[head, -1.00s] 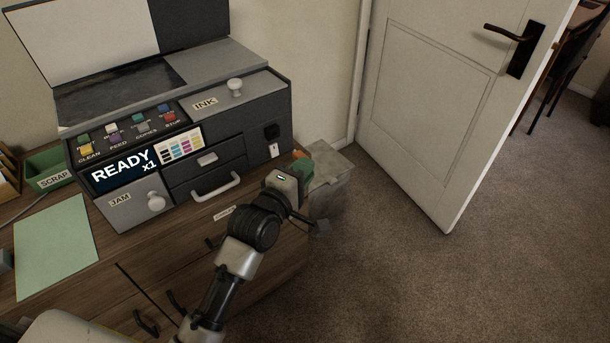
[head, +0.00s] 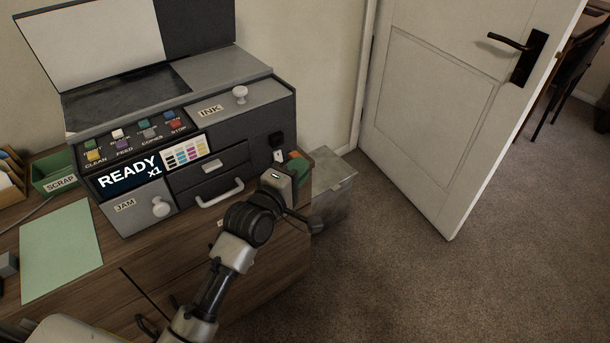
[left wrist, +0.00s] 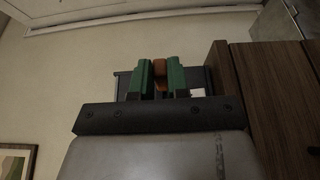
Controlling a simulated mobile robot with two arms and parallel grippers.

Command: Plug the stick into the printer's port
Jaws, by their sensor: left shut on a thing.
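The printer (head: 190,130) is a dark grey machine on the wooden desk, its screen reading READY x1. A black square fitting (head: 276,139) with a small white tag below it is at the right end of its front; I cannot tell if this is the port. My left gripper (head: 297,166) is just below and right of that fitting, mostly hidden behind its own wrist. In the left wrist view its green fingers (left wrist: 160,68) are shut on an orange-brown stick (left wrist: 160,78). The dark printer shows behind them. Whether the stick touches the printer cannot be told.
A grey lidded bin (head: 333,175) stands on the floor beside the desk. A green sheet (head: 60,245) and a green SCRAP tray (head: 52,172) are on the left. Knobs (head: 160,206) and a drawer handle (head: 220,194) stick out of the printer's front. Open carpet lies right.

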